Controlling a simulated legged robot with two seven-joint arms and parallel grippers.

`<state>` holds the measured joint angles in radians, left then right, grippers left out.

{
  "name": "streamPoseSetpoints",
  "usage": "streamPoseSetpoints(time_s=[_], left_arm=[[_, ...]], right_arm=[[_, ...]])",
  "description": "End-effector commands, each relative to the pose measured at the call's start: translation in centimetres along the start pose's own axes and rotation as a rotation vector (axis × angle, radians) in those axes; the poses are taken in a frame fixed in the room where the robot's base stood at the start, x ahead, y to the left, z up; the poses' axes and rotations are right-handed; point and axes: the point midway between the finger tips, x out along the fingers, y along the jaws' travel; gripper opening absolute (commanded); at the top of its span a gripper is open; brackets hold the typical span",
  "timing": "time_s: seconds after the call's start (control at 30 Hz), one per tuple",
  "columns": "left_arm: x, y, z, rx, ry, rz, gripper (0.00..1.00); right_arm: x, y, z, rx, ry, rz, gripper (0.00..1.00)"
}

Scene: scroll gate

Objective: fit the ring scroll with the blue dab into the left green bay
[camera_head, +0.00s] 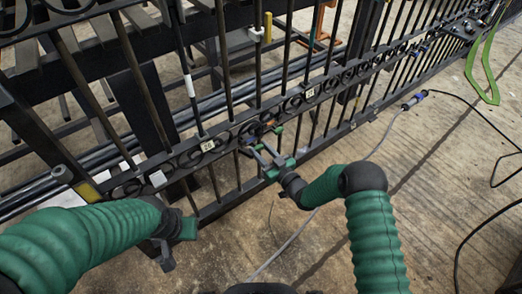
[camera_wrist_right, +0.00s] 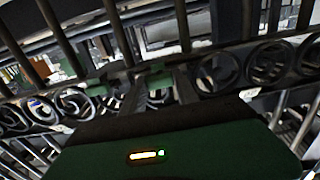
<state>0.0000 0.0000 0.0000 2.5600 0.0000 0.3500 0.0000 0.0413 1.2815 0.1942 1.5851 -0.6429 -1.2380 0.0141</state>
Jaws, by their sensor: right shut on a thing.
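My right gripper (camera_head: 265,145) is at the black gate's middle band of scrolls, with its fingers against the band. It is shut on a dark ring scroll (camera_head: 250,138), small and partly hidden by the fingers. A bluish tint shows there, but I cannot clearly make out the dab. In the right wrist view the green-tipped fingers (camera_wrist_right: 128,84) reach the scroll row. The bay's outline is hidden or too small to tell, so I cannot say whether the ring sits in it. My left gripper (camera_head: 174,242) hangs low in front of the gate, apart from it; its jaws are unclear.
The black gate (camera_head: 180,160) runs diagonally, with upright bars and a row of scrolls. A number tag (camera_head: 207,146) is on the band. A grey cable (camera_head: 385,130) and a green strap (camera_head: 485,75) lie on the right. The concrete floor (camera_head: 420,190) is otherwise mostly open.

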Motion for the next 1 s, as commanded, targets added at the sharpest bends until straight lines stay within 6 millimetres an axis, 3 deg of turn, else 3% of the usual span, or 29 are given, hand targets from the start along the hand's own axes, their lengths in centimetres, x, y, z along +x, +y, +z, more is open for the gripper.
streamPoseSetpoints(time_s=[0.8,1.0], left_arm=[[0.1,0.0,0.0,0.000,0.000,0.000,0.36],[1.0,0.0,0.2,0.000,0.000,0.000,0.36]], right_arm=[[0.0,0.1,0.1,-0.001,-0.002,0.001,0.00],[2.2,0.0,0.4,-0.001,-0.001,0.000,0.00]])
